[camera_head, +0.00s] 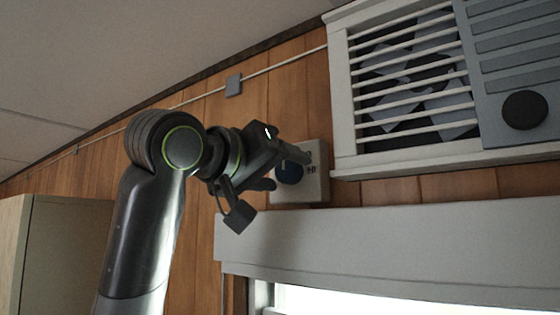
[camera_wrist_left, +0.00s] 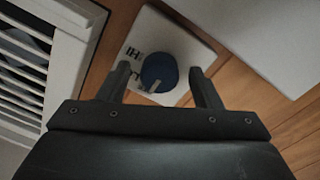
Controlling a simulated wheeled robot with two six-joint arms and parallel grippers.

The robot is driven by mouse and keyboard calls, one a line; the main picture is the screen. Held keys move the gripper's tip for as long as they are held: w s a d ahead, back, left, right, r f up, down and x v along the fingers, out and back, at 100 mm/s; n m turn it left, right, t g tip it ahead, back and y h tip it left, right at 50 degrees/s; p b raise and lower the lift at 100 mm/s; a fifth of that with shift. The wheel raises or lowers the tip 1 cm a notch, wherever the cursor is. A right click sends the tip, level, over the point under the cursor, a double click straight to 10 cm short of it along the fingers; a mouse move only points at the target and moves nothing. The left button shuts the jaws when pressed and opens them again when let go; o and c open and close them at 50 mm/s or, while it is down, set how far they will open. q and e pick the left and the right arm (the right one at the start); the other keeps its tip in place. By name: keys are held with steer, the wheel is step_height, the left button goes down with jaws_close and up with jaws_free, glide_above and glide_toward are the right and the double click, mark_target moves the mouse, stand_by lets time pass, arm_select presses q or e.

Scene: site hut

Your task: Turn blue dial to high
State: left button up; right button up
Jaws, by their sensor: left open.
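The blue dial (camera_head: 289,173) sits on a pale square wall plate (camera_head: 314,186) on the wooden wall, partly hidden by my gripper in the head view. Dark lettering shows beside the dial, and "HI" is legible on the plate in the left wrist view. There the dial (camera_wrist_left: 159,72) carries a light pointer mark near its lower edge. My left gripper (camera_wrist_left: 164,80) is open, with one finger on each side of the dial in that view. I cannot tell whether the fingers touch it. My right gripper is in neither view.
A white slatted vent unit (camera_head: 410,80) with a grey panel and dark round knob (camera_head: 525,110) is right of the plate. A white blind box (camera_head: 390,240) lies just below. A thin conduit (camera_head: 285,62) runs above. A pale cabinet (camera_head: 60,250) stands at left.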

arm_select(q)
steer(key=c, duration=1)
